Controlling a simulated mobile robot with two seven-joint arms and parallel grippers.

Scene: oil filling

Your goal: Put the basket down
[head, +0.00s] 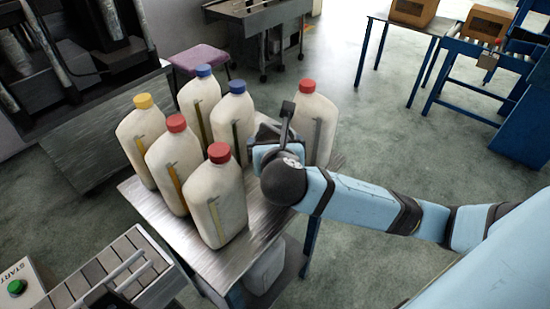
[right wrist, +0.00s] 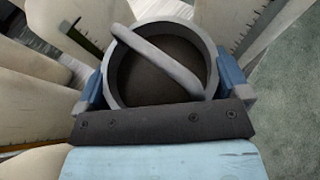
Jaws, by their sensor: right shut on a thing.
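The basket (right wrist: 147,82) is a small round grey cup with a dark inside and a bar-like handle over its mouth. In the right wrist view it sits between the two blue fingers of my right gripper (right wrist: 165,88), which is shut on it. In the head view my right gripper (head: 277,156) is among the bottles over the right part of the metal table (head: 180,231). The basket's upright handle (head: 287,117) shows there, but its lower part is mostly hidden. I cannot tell whether it touches the table. My left gripper is not in view.
Several cream bottles with red, blue and yellow caps crowd the table, including a front red-capped one (head: 215,200) and one behind my gripper (head: 313,125). A roller conveyor (head: 110,272) and green start button (head: 16,287) are at lower left. A purple stool (head: 200,59) stands behind.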

